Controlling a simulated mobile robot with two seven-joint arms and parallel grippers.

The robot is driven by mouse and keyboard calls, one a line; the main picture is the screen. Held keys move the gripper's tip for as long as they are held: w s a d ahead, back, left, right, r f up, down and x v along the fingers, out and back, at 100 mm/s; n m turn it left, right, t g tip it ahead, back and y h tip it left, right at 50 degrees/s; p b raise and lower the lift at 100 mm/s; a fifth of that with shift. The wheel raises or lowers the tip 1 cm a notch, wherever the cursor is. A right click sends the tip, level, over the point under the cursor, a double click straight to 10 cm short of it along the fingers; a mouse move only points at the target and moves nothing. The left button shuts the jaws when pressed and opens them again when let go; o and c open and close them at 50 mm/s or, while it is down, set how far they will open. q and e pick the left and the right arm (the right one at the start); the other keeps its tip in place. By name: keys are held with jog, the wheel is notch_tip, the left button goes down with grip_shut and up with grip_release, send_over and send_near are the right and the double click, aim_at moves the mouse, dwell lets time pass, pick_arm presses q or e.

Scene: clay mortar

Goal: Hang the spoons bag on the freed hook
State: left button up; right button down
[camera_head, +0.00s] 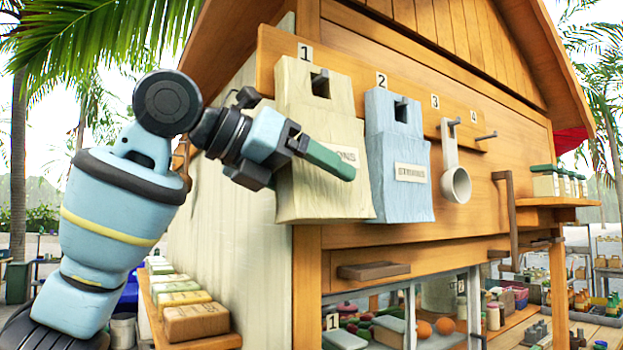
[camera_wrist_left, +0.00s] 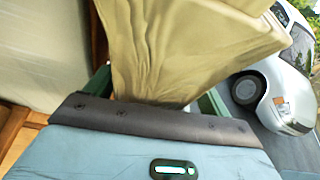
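The cream spoons bag (camera_head: 311,120) is at the hook marked 1, and the dark hook (camera_head: 320,84) shows through the slot in its top. Its label is partly covered, with "ONS" readable. My left gripper (camera_head: 318,160) reaches in from the left, one green finger across the bag's front; the other finger is hidden behind it. In the left wrist view the bag (camera_wrist_left: 185,50) fills the gap between the two green fingers, its cloth against both, so the gripper looks shut on it. My right gripper is not in view.
A white ladle (camera_head: 453,170) hangs at 3, and the hook at 4 (camera_head: 486,136) is bare. Boxes on a side shelf (camera_head: 195,320) stand below my left arm. A wooden handle (camera_head: 507,215) juts out right.

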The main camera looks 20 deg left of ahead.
aim_at(286, 166)
pick_arm(q)
jog(key=shift+v, duration=3.9)
